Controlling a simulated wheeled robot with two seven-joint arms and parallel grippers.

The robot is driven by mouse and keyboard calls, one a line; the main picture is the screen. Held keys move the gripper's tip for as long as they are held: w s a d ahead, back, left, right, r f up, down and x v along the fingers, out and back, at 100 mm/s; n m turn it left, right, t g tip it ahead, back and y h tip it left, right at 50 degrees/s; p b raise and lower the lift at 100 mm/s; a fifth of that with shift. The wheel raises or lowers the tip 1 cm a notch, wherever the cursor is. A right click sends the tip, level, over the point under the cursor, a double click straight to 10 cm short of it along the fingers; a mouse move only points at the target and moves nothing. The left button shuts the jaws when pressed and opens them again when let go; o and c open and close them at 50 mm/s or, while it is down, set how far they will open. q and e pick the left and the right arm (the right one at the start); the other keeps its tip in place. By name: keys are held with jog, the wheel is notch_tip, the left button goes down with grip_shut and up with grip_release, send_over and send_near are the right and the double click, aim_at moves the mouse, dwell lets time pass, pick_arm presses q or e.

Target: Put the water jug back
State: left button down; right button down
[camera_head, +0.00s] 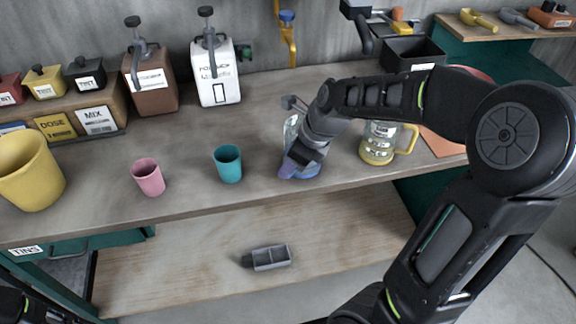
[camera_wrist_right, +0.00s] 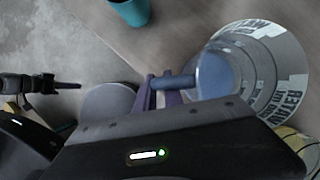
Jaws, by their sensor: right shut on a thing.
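The water jug (camera_head: 291,130) is clear, with a blue lower part, and is near the front edge of the workbench in the head view. My right gripper (camera_head: 306,157) hides much of it. In the right wrist view, the jug (camera_wrist_right: 262,75) shows ring marks and a WATER label. My right gripper (camera_wrist_right: 160,92) is shut on its blue handle. I cannot tell whether the jug's base touches the bench. A dark part of my left arm shows at the lower left of the head view; its gripper's jaws cannot be made out.
A teal cup (camera_head: 228,164) and pink cup (camera_head: 148,177) stand left of the jug. A clear jug with yellow handle (camera_head: 378,143) stands close on its right. A yellow bucket (camera_head: 28,172) is far left. Brown (camera_head: 150,85) and white (camera_head: 213,75) containers stand behind.

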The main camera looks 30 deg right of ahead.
jog(key=shift+f, duration=0.15)
jog(key=c, duration=1.5)
grip_release()
jog(key=shift+o, duration=0.2)
jog(key=shift+s+d+r, duration=0.1)
jog(key=shift+r, duration=0.45)
jog(key=v, duration=1.1)
jog(key=shift+s+d, duration=0.1)
